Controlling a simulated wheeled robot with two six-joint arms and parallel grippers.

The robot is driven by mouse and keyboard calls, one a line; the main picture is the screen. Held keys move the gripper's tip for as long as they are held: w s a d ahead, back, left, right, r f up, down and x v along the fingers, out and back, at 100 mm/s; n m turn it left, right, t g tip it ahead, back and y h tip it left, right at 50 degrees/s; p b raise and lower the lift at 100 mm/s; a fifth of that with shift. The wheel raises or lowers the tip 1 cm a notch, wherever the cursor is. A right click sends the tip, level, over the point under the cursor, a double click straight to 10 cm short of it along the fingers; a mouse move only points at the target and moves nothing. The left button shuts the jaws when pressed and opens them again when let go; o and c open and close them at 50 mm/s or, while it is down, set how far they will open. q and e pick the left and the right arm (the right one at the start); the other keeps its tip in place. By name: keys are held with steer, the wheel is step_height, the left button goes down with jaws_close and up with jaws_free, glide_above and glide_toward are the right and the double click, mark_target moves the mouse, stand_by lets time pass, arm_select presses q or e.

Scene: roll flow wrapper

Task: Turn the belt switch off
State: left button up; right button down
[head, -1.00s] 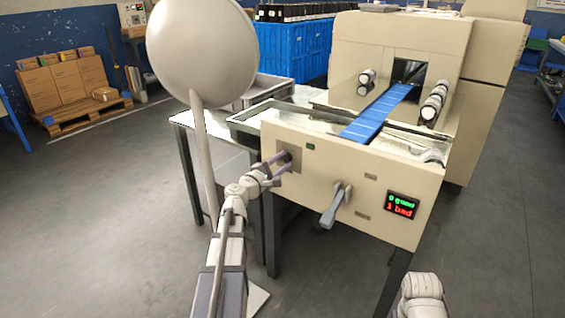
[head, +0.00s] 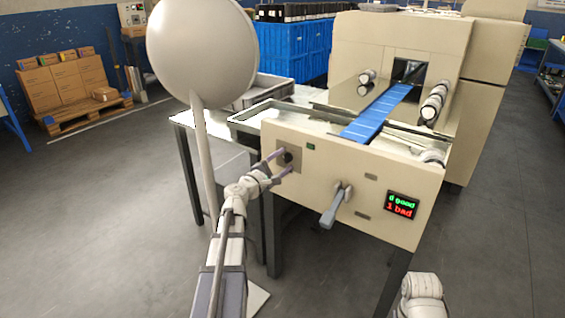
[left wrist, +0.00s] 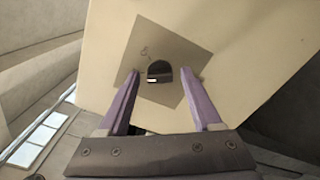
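The belt switch is a dark round knob (head: 288,157) on a square grey plate (head: 281,165) at the left end of the machine's cream front panel. In the left wrist view the knob (left wrist: 159,71) shows a small light mark at its lower edge. My left gripper (head: 284,162) is open in front of the plate. In the left wrist view its two purple fingers (left wrist: 161,75) stand on either side of the knob, with gaps between them and it. I cannot tell whether the fingertips touch the plate. My right gripper is not in view.
A grey lever (head: 336,205) sticks out of the panel to the right, near a counter display (head: 401,205) with green and red text. A blue belt (head: 378,113) runs into the machine. A large pale disc on a post (head: 203,52) stands left of the panel, close to my left arm.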

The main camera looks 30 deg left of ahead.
arm_select(q)
steer(key=s, duration=0.7)
steer(key=shift+s+a, duration=0.3)
steer(key=shift+s, duration=0.1)
stand_by(0.4)
